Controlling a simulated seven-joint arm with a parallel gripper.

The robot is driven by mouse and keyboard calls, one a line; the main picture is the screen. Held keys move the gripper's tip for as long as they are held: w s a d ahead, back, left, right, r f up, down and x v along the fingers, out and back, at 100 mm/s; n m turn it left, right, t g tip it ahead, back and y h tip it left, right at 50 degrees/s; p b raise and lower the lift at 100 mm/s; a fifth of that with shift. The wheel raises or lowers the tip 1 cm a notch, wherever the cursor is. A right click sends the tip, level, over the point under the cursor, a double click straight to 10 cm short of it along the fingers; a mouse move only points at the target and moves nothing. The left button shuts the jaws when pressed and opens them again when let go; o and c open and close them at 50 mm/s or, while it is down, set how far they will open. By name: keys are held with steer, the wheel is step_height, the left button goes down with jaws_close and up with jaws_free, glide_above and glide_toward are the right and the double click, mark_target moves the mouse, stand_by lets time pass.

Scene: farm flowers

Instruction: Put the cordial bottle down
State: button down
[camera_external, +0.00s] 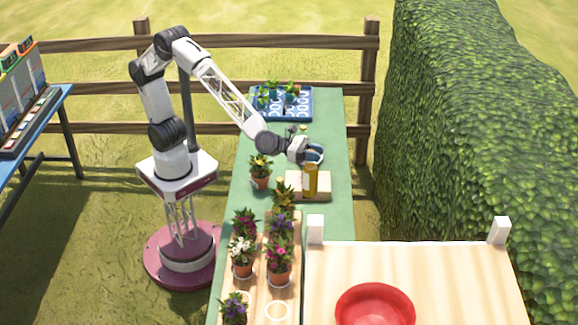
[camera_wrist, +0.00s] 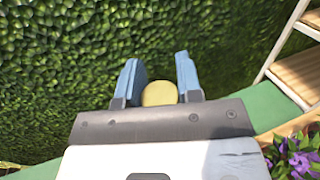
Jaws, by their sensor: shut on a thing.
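The cordial bottle (camera_external: 310,181) is amber-yellow and upright in the outside view. My gripper (camera_external: 314,153) is at its upper end. In the wrist view, the yellow top of the bottle (camera_wrist: 160,94) sits between the two blue fingers of my gripper (camera_wrist: 161,80), which is shut on it. The bottle appears in front of or over a pale wooden block (camera_external: 294,180) on the green table (camera_external: 331,220). I cannot tell whether its base touches the block. Its lower part is hidden in the wrist view.
Several potted flowers stand left and front of the block, the nearest being a yellow-flowered pot (camera_external: 260,182). A blue seedling tray (camera_external: 297,117) is at the table's far end. A red bowl (camera_external: 375,304) sits on a wooden stand. A hedge (camera_external: 475,130) runs along the right.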

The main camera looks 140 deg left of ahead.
steer(key=s+d+r+m+t+h, duration=0.1)
steer(key=s+d+r+m+h, duration=0.1)
steer(key=d+r+h, duration=0.2)
steer(key=s+d+r+m+t+h, duration=0.1)
steer(key=s+d+r+m+h, duration=0.1)
steer(key=d+r, duration=0.6)
steer(key=shift+s+r+m+h, duration=0.15)
steer(key=shift+r+m+h, duration=0.85)
steer(key=shift+r, duration=1.3)
